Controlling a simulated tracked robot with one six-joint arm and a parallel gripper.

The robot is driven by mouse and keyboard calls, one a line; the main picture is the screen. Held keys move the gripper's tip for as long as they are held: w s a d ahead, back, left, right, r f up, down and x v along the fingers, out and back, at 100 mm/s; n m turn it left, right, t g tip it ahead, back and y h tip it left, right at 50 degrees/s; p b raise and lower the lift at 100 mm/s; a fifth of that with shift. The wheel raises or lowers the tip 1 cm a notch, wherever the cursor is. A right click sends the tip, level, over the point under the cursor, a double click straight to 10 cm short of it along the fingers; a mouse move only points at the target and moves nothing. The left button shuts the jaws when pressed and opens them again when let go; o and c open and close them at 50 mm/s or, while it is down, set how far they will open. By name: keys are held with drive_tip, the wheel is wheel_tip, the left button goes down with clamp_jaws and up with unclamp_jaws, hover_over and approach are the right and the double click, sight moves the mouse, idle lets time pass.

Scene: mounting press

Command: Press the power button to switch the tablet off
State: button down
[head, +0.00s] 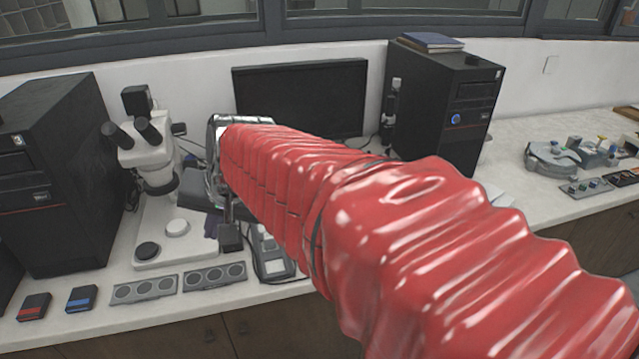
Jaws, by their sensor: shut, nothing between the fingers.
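My arm in its red sleeve reaches across the picture to the counter, and my gripper (207,203) is at its far end, just right of the microscope. The gripper is shut and empty; its fingertips are small, dark and hard to make out. A grey device with a pale panel (272,256) lies on the counter to the right of the gripper, partly covered by my arm. I cannot tell whether it is the tablet. No power button of a tablet can be made out, and my arm hides part of the counter.
A white microscope (150,155) stands close to the left of my gripper. Black computer towers (55,170) (450,110) stand on both sides, and a dark monitor (300,98) is behind. Round-holed grey holders (145,289) and small dark boxes (82,298) line the front edge.

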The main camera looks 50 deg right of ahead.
drive_tip(key=w+d+f+m+t+h, duration=0.1)
drive_tip(key=w+d+m, duration=0.5)
drive_tip(key=d, duration=0.6)
drive_tip(key=w+d+f+m+t, duration=0.1)
drive_tip(key=w+d+m, duration=0.45)
drive_tip(key=d, duration=0.65)
drive_tip(key=s+d+f+m+h, duration=0.1)
drive_tip(key=d+f+m, duration=0.2)
drive_tip(key=d, duration=0.6)
drive_tip(key=s+d+f+m, duration=0.1)
drive_tip(key=d+m, duration=0.3)
drive_tip(key=d, duration=0.4)
drive_tip(key=s+d+f+m+h, duration=0.1)
drive_tip(key=s+d+f+m, duration=0.1)
drive_tip(key=d, duration=0.7)
wheel_tip(320, 180, down, 3)
drive_tip(key=shift+d+r+m+h, duration=0.15)
drive_tip(key=shift+d+m+h, duration=0.2)
drive_tip(key=shift+m, duration=0.4)
drive_tip(key=shift+f, duration=4.4)
